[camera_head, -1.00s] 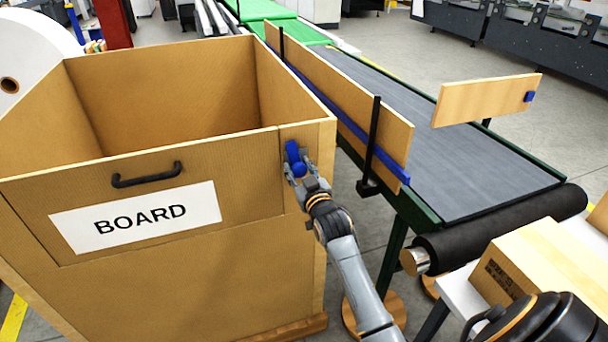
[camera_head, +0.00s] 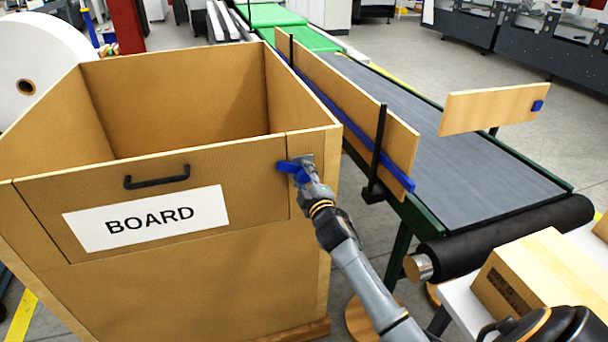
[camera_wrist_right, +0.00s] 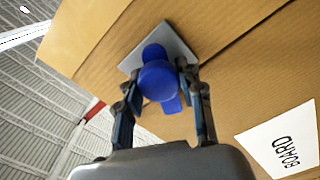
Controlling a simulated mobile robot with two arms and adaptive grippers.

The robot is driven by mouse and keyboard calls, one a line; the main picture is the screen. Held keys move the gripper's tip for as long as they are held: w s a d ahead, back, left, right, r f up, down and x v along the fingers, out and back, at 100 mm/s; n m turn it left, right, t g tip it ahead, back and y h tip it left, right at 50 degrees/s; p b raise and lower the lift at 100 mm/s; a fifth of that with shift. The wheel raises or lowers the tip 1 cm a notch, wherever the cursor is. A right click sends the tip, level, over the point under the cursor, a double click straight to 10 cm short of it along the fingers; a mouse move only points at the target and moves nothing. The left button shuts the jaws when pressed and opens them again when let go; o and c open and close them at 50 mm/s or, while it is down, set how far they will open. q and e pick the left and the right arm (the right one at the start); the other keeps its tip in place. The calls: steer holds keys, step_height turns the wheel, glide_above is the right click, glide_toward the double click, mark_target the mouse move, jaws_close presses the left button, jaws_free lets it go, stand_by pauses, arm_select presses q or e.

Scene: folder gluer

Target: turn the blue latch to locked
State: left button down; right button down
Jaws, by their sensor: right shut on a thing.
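The blue latch (camera_head: 288,167) is on the front of the brown board bin (camera_head: 200,262), near its top right corner. Its bar lies about level, with its left end over the seam and onto the front panel (camera_head: 250,180). My right gripper (camera_head: 306,172) is shut on the latch's round knob and hides part of it. In the right wrist view, the blue knob (camera_wrist_right: 158,80) sits between the two fingers, in front of a grey plate (camera_wrist_right: 178,47). My left gripper is not in view.
The front panel has a black handle (camera_head: 157,176) and a white BOARD label (camera_head: 146,218). A conveyor (camera_head: 470,150) with an upright wooden side board (camera_head: 345,97) stands right of the bin. A carton (camera_head: 535,275) lies at the lower right.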

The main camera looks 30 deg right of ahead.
steer(key=n, duration=0.5)
steer(key=shift+f, duration=0.1)
stand_by(0.7)
steer(key=c, duration=0.8)
jaws_free()
steer(key=shift+c, duration=0.2)
steer(key=shift+s+a, duration=0.1)
steer(key=shift+s, duration=0.05)
steer(key=v, duration=1.1)
steer(key=shift+s, duration=0.3)
steer(key=shift+f, duration=0.15)
